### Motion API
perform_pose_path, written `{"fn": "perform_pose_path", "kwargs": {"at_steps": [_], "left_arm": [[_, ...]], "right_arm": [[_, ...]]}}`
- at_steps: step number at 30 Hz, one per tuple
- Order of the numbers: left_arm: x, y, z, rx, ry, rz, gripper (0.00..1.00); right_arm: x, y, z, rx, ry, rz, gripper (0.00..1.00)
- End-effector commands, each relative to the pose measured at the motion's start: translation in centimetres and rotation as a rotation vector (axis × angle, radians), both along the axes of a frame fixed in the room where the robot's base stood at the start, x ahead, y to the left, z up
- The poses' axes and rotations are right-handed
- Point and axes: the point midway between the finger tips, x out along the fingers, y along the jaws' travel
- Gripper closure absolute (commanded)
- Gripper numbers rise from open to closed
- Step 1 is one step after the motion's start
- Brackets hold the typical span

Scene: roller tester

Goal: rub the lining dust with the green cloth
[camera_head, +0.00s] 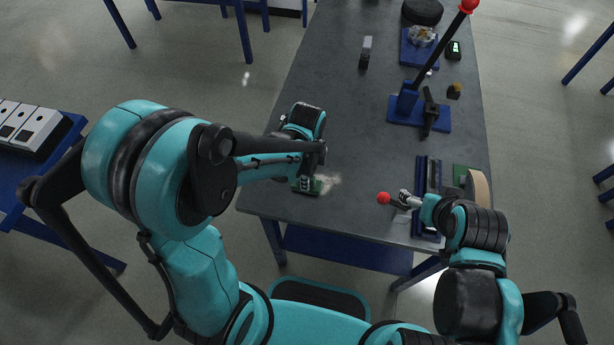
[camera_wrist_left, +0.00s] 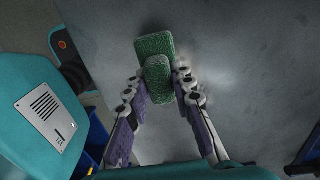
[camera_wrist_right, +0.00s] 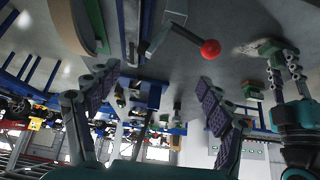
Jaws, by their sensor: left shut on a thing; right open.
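The green cloth (camera_head: 314,188) is a folded pad low on the grey bench top near its front left edge. My left gripper (camera_head: 303,181) is shut on it; the left wrist view shows the cloth (camera_wrist_left: 153,44) with its raised part between the two fingers. Pale lining dust (camera_head: 330,181) lies on the bench just right of the cloth; in the right wrist view the dust (camera_wrist_right: 246,48) shows beside the cloth (camera_wrist_right: 269,47). My right gripper (camera_head: 407,200) is open and empty, close to a red ball knob (camera_head: 383,198); the knob (camera_wrist_right: 210,48) lies beyond the fingers.
Blue-based rails (camera_head: 427,185) and a tan round part (camera_head: 480,188) are at the right front. A lever press (camera_head: 408,100) with a red knob stands further back. A small grey block (camera_head: 365,52) stands at the left back. The bench middle is clear.

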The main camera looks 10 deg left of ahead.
Motion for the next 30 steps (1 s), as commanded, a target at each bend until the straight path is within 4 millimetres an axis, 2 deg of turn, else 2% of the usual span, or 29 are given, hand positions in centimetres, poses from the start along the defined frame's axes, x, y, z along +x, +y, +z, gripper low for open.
{"fn": "perform_pose_path", "kwargs": {"at_steps": [21,30], "left_arm": [[0.1,0.0,-0.6,0.000,0.000,0.000,1.00],[1.5,0.0,-0.4,0.000,0.000,0.001,1.00]], "right_arm": [[0.0,0.0,-0.6,0.000,0.000,0.000,0.20],[0.0,0.0,-0.7,0.000,0.000,0.000,0.20]]}}
